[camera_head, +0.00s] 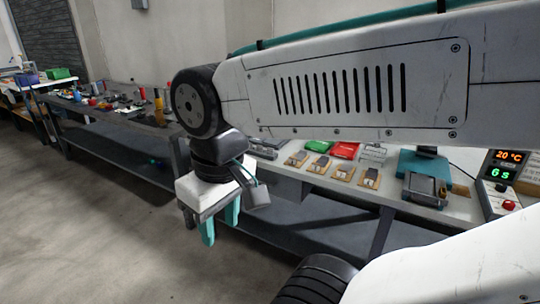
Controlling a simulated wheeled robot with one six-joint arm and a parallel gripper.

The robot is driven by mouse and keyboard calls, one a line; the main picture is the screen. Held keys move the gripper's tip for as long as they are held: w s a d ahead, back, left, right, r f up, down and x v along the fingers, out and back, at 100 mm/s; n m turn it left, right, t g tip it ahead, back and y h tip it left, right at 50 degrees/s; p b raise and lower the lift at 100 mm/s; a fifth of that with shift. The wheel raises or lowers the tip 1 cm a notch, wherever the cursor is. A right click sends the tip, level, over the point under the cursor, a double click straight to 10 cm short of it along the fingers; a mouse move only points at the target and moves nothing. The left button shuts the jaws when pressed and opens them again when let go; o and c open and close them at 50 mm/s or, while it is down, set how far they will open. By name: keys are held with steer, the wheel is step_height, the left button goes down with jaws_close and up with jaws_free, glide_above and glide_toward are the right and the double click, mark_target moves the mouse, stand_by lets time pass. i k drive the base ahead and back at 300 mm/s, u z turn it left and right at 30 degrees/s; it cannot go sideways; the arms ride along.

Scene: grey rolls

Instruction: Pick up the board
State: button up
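Several small tan boards lie on the white tabletop (400,210), each with a dark grey piece on it. They are in a row, with a left one (290,162) and a right one (370,186). I cannot tell which one is the task's board. My gripper (220,228) points down in front of the bench's near edge, left of the boards and apart from them. Its two teal fingers stand apart with nothing visible between them. My arm crosses the upper right and hides part of the table's back.
A green tray (315,146) and a red tray (346,150) lie behind the boards. A grey device (425,188) and a control box with a lit display (503,172) stand to the right. A cluttered dark bench (115,150) is at left. The floor (80,225) is clear.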

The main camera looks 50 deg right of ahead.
mark_target(297, 156)
steer(key=z, duration=0.45)
steer(key=i, duration=1.4)
steer(key=z, duration=0.7)
